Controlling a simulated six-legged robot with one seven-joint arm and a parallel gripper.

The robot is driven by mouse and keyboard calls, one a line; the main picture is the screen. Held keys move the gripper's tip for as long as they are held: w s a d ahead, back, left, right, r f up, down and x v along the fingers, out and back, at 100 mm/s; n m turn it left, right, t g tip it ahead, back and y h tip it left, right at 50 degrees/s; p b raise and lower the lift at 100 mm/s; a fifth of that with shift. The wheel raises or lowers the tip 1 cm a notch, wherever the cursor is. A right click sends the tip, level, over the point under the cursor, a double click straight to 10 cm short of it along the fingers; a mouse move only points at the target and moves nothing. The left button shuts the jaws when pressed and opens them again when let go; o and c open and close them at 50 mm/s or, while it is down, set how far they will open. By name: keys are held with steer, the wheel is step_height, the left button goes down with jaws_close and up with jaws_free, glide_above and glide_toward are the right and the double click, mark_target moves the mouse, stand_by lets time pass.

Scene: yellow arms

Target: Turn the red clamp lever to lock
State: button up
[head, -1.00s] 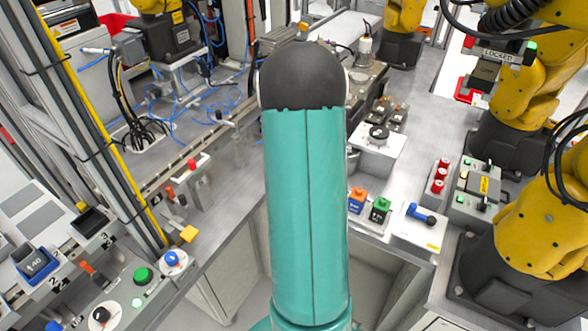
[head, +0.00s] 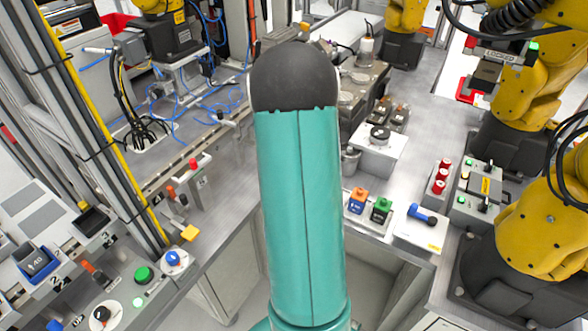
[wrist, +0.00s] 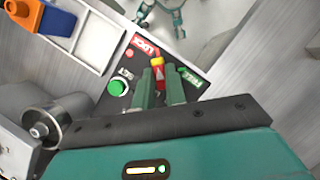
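In the wrist view, a red piece with a yellow top (wrist: 158,64), which looks like the clamp lever, stands on a dark panel (wrist: 128,88) between a red label and a green label. The two green fingers of my gripper (wrist: 159,82) lie on either side of it, with a narrow gap between them. Whether they press on it cannot be told. In the head view my green arm hides my gripper and this panel.
A green button (wrist: 118,86) sits on the panel left of the fingers. A metal cylinder (wrist: 44,125) stands at lower left. An orange and blue block (wrist: 40,17) is at upper left near a white tray (wrist: 93,42). Yellow robot arms (head: 540,235) stand at right.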

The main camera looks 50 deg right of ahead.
steer(key=o, duration=0.4)
steer(key=shift+o, duration=0.2)
steer(key=v, duration=1.4)
steer(key=shift+f, duration=0.1)
